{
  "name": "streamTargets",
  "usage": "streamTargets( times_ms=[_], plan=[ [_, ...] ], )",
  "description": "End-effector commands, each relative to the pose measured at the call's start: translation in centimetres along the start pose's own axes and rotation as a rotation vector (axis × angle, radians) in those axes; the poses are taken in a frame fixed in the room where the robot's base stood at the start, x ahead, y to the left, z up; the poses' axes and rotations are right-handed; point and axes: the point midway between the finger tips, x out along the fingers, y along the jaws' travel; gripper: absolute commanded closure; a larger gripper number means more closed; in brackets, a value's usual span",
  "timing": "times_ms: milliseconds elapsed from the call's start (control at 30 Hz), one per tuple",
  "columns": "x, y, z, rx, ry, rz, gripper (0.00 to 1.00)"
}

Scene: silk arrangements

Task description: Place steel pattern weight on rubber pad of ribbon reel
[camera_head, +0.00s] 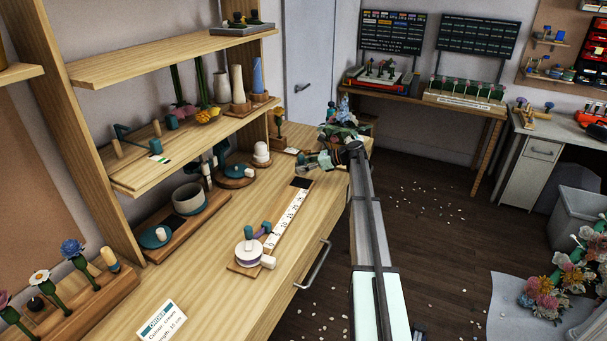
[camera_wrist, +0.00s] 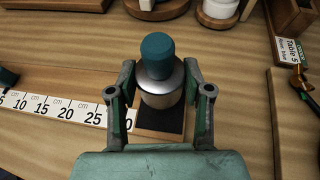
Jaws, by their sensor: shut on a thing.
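The steel pattern weight (camera_wrist: 162,94) is a silver cylinder with a teal knob, upright between the fingers of my gripper (camera_wrist: 160,80) in the wrist view. My gripper is shut on its sides. The black rubber pad (camera_wrist: 170,132) lies beneath and in front of it, partly hidden; I cannot tell whether the weight touches it. In the head view the pad (camera_head: 300,183) is at the far end of the ribbon reel's ruler board (camera_head: 286,218), with the white reel (camera_head: 249,253) at the near end. My gripper (camera_head: 320,160) is just beyond the pad there, small and cluttered.
A pot (camera_head: 188,198) and a teal-lidded piece (camera_head: 154,237) stand on a wooden board left of the ruler. A wooden base with a white piece (camera_wrist: 218,10) is behind the weight. An order card (camera_head: 162,320) lies at the front. Bench around the ruler is mostly clear.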

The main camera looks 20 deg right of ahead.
Motion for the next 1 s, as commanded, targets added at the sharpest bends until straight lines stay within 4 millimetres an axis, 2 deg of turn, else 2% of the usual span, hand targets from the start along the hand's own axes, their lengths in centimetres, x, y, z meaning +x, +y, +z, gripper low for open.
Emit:
streamTargets(
  times_ms=[267,533,800,833,867,900,1000],
  plan=[
    [0.5,0.0,-1.2,0.001,-0.003,-0.001,1.0],
    [1.7,-0.1,-4.1,0.001,-0.004,-0.001,1.0],
    [1.8,-0.1,-4.4,0.0,-0.003,-0.001,1.0],
    [1.9,-0.1,-4.6,0.001,0.0,0.0,0.4],
    [1.9,-0.1,-4.6,0.001,-0.001,0.0,0.29],
    [1.9,-0.1,-4.6,0.001,0.0,0.0,0.25],
    [1.8,-0.1,-4.6,0.001,0.0,0.0,0.25]
  ],
)
